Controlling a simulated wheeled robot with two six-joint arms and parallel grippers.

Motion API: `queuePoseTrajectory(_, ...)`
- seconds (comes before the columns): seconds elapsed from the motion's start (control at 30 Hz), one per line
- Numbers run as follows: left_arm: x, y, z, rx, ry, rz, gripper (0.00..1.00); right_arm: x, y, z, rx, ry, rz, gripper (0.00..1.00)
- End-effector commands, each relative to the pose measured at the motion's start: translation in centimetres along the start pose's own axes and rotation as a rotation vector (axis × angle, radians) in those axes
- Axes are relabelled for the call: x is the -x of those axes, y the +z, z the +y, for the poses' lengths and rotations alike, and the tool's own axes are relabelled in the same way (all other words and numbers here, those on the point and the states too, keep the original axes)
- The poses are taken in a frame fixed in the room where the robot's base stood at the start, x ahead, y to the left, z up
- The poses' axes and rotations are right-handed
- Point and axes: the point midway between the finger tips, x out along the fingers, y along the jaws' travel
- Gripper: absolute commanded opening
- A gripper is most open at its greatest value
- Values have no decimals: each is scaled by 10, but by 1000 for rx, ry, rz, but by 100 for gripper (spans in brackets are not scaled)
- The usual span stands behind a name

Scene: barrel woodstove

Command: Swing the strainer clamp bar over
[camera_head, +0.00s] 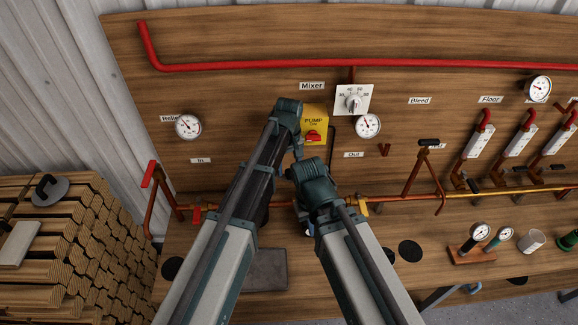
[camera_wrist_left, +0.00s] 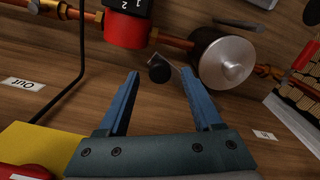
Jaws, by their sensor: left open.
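The strainer (camera_wrist_left: 222,60), a round silver-capped body on the copper pipe, shows at upper right in the left wrist view. A thin bar with a black round knob (camera_wrist_left: 159,71) sits at its side and looks like the clamp bar. My left gripper (camera_wrist_left: 160,75) is open, its two blue fingers on either side of the knob in the picture. I cannot tell how far the fingertips are from it, and no contact is visible. In the head view my arms hide the strainer and the left fingers. My right arm is in the head view, but its jaws are hidden.
A red pump body (camera_wrist_left: 126,30) with a black box sits on the same pipe. The yellow pump switch box (camera_head: 314,122) and a black cable are close by. A dark grey mat (camera_head: 265,272) lies on the bench (camera_head: 430,283). Stacked firewood (camera_head: 75,240) stands at left.

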Motion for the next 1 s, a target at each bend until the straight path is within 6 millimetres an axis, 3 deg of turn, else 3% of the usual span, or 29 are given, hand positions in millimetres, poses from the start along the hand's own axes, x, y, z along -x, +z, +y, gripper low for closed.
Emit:
queuePoseTrajectory(0.03,12,0,0,0,0,0,67,11,1,1,-1,0,0,0)
queuePoseTrajectory(0.7,110,0,0,0,0,0,67,110,7,10,-10,-3,-2,0)
queuePoseTrajectory(1.0,123,0,0,0,0,0,67,123,8,11,-7,-3,-3,0)
